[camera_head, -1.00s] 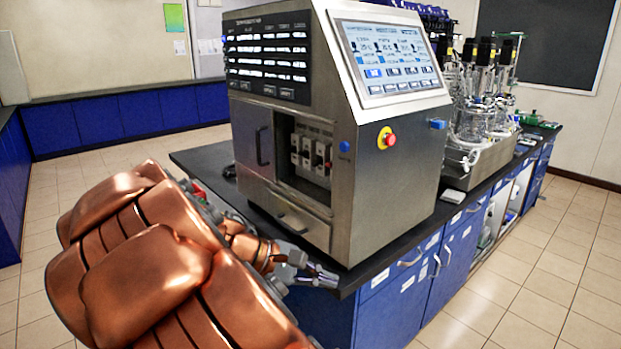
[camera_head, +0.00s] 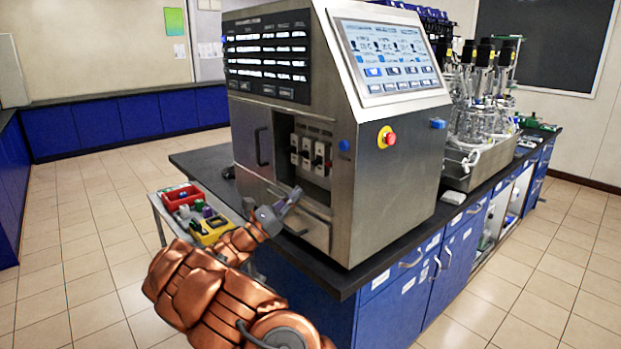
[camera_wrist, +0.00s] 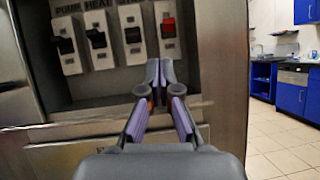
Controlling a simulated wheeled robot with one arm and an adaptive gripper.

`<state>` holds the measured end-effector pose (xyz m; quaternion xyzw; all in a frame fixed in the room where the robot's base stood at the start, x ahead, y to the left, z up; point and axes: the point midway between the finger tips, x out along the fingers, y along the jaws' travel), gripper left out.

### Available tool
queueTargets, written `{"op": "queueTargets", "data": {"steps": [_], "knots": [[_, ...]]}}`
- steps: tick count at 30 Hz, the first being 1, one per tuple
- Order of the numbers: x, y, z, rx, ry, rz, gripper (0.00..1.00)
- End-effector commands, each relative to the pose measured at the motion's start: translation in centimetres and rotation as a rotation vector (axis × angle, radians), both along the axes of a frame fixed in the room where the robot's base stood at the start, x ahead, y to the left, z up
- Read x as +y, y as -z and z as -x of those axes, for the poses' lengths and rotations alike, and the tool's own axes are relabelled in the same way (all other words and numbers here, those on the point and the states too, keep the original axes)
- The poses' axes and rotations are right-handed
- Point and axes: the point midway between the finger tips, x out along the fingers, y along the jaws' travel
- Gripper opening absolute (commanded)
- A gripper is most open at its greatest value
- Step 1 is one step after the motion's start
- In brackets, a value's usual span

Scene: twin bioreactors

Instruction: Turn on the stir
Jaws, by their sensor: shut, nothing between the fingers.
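The stir switch (camera_wrist: 132,34) is a black rocker on a white plate, third from the left in the recessed row in the wrist view. Its label is partly cut off by the top edge. The pump switch (camera_wrist: 65,45) and heat switch (camera_wrist: 97,38) are to its left, and a red switch (camera_wrist: 168,28) is to its right. My gripper (camera_wrist: 160,68) is shut and empty, with its fingertips below and slightly right of the stir switch, apart from it. In the head view my gripper (camera_head: 293,195) is in front of the cabinet (camera_head: 395,190), below the switch recess.
A touchscreen (camera_head: 385,58) and a red emergency button (camera_head: 387,137) are on the cabinet. A cart with a red bin (camera_head: 180,196) and yellow bin (camera_head: 212,230) stands left. Glass bioreactors (camera_head: 485,115) stand behind.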

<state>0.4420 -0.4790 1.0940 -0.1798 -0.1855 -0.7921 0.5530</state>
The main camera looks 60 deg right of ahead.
Motion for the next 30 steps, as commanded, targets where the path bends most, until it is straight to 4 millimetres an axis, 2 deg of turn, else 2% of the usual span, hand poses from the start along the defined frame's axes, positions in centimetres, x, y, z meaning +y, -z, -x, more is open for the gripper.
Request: {"op": "queueTargets", "data": {"steps": [1, 3, 10, 22, 30], "knots": [[-0.4, 1.1, -0.9, 0.033, -0.014, 0.001, 0.00], [-0.6, 1.9, -1.9, 0.066, -0.032, 0.006, 0.00], [-0.7, 2.7, -3.2, 0.106, -0.053, 0.015, 0.00], [-1.2, 2.3, -3.0, 0.104, -0.053, 0.014, 0.00], [-4.3, 0.1, -2.1, 0.101, -0.050, 0.014, 0.00]]}}
